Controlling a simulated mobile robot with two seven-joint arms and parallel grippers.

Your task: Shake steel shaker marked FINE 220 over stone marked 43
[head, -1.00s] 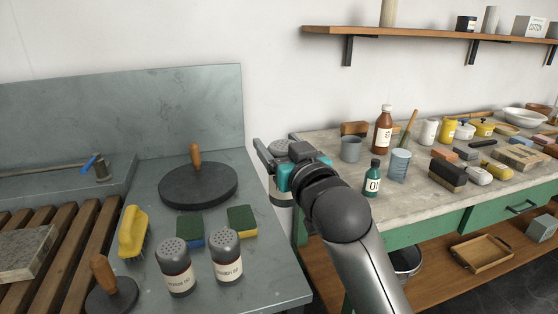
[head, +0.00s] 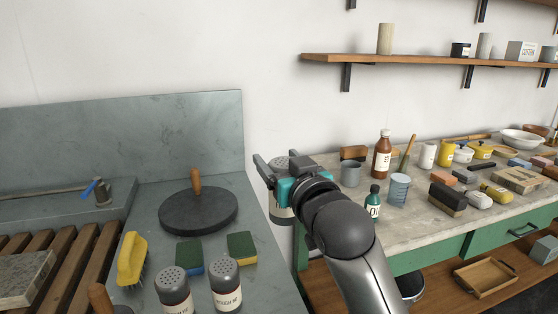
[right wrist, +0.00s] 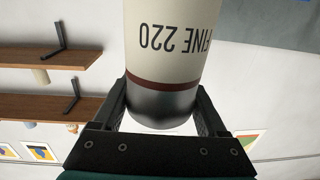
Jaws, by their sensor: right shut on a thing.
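My right gripper (head: 277,176) is shut on a steel shaker (head: 282,208), held upright in front of the gap between the left sink counter and the right bench. In the right wrist view the shaker's pale label (right wrist: 170,45) reads FINE 220, upside down, above a dark red band. The jaws (right wrist: 160,110) sit on either side of it. A grey stone slab (head: 27,278) lies on wooden slats at the far left; no number is readable on it. My left gripper is not in view.
Two other labelled shakers (head: 173,290) (head: 226,285) stand at the counter's front. Near them are a yellow brush (head: 131,258), two sponges (head: 190,256) (head: 241,247) and a round dark disc (head: 198,212) with a wooden handle. Bottles and blocks crowd the right bench (head: 340,215).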

